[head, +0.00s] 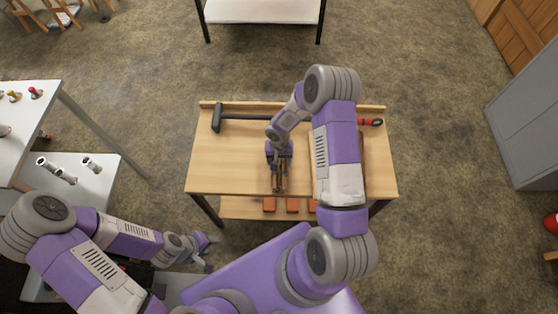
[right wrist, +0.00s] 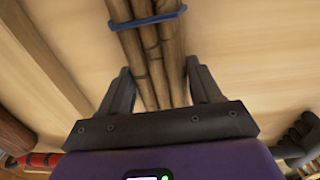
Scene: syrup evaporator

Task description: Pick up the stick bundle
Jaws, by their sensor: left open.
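The stick bundle is a few brown sticks with a blue tie (right wrist: 147,20). In the right wrist view the sticks (right wrist: 152,65) run between the two fingers of my right gripper (right wrist: 160,85). The fingers lie close along both sides of the bundle; I cannot tell whether they press on it. In the head view my right gripper (head: 279,182) is over the front middle of the wooden table (head: 235,160) and hides most of the bundle. My left gripper (head: 208,252) is open and empty, low in front of the table's left corner.
A long black-headed hammer (head: 217,118) with a red grip (head: 371,122) lies along the table's back. Orange blocks (head: 269,204) sit on the lower shelf. A white table (head: 25,120) stands left, a grey cabinet (head: 525,125) right. The tabletop's left part is clear.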

